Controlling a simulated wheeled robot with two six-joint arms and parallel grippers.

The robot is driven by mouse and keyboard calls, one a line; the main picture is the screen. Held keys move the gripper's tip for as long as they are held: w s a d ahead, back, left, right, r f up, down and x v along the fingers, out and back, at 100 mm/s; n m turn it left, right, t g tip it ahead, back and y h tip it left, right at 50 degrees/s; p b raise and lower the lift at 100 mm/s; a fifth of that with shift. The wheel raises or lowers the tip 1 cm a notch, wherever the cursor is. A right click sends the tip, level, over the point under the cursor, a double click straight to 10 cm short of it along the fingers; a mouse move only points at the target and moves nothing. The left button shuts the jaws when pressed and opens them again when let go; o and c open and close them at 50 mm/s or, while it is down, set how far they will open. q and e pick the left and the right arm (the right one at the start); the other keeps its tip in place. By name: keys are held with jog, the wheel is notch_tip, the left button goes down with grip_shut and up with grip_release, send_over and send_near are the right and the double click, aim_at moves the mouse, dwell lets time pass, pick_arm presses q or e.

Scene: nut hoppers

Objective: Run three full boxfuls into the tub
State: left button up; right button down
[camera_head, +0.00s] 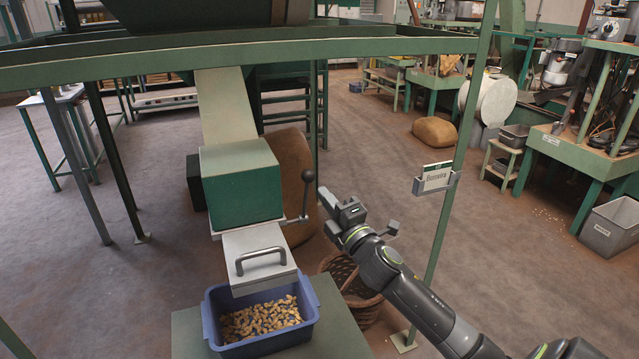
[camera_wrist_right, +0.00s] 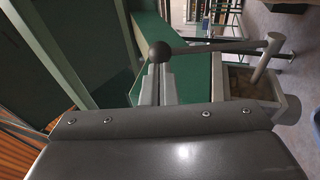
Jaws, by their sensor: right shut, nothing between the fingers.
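The green box (camera_head: 240,182) hangs under a pale chute, with a grey flap with a handle (camera_head: 262,258) below it. A lever with a dark round knob (camera_head: 308,175) stands up at the box's right side. The blue tub (camera_head: 262,344) is under the flap, with a layer of nuts (camera_head: 262,318) in it. My right gripper (camera_head: 324,197) is shut and empty, close to the knob on its right. In the right wrist view the knob (camera_wrist_right: 158,52) shows just beyond my shut fingers (camera_wrist_right: 156,84); contact cannot be told. My left gripper is out of view.
A green frame post (camera_head: 452,190) with a sign holder (camera_head: 437,180) stands right of my right arm. A wicker basket (camera_head: 352,288) and a full sack (camera_head: 290,180) are on the floor behind. The tub rests on a green stand (camera_head: 335,325).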

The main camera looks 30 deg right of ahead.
aim_at(312, 181)
jog(key=shift+p+x, duration=0.3)
jog(key=shift+x, duration=1.25)
